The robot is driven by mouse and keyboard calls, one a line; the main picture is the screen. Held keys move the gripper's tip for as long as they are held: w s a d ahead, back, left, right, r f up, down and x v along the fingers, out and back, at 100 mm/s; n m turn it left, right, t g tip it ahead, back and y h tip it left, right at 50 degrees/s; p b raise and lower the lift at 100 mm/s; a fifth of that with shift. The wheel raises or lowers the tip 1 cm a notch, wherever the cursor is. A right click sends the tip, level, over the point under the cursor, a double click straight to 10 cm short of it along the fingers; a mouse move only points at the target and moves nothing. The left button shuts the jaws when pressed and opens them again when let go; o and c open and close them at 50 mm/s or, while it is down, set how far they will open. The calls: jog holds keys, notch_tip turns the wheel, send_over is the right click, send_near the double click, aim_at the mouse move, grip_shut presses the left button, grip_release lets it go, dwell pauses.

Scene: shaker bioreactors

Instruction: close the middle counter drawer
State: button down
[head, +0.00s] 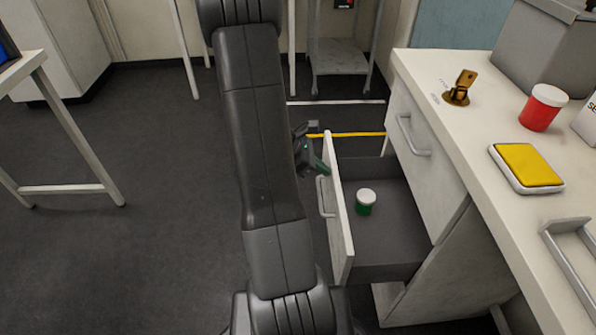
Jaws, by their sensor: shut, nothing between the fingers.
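The open drawer (341,213) sticks out to the left from the counter, below a closed drawer front (427,160). Its white front panel carries a grey bar handle (322,197). A small green jar with a white lid (365,203) stands inside on the dark drawer floor. My gripper (318,164) is shut and empty at the upper left side of the drawer front, near its far end. I cannot tell whether it touches the panel. My arm hides part of the gripper and the floor behind it.
The counter top (425,75) holds a brown-gold piece (459,88), a red jar with a white lid (541,108), a yellow-topped pad (527,166) and a grey box (545,50). A white-legged table (75,130) stands left. The dark floor (160,220) between is clear.

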jog(key=d+b, duration=0.2)
jog(key=d, duration=1.2)
jog(key=shift+d, duration=0.35)
